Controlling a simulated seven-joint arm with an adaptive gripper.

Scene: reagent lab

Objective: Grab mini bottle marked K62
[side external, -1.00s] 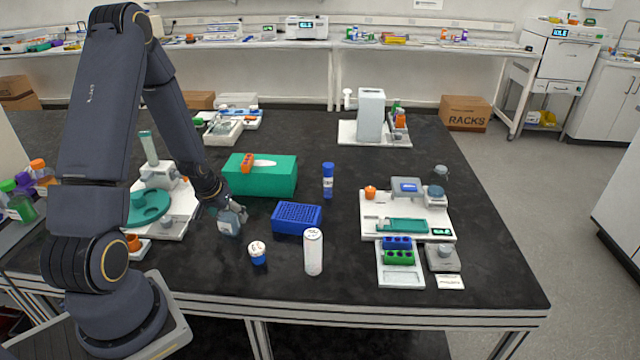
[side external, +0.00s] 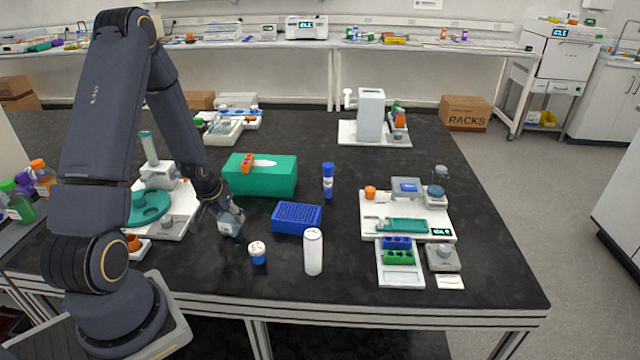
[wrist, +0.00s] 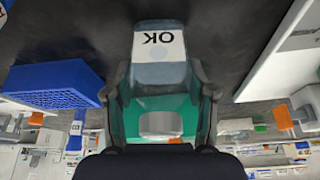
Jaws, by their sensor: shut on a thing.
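My gripper (side external: 229,221) is low over the black bench, left of the blue rack. In the wrist view its fingers (wrist: 162,95) are shut on a small grey, see-through bottle (wrist: 160,75). A grey round cap-like disc (wrist: 160,123) shows between the fingers. In the side view the fingers hide much of the bottle, and I cannot tell whether it touches the bench.
Close to the right are a blue rack (side external: 297,218), a small blue-and-white tub (side external: 257,253) and a white can (side external: 313,252). A green box (side external: 259,175) and a blue tube (side external: 328,181) stand behind. A white station (side external: 180,225) is left.

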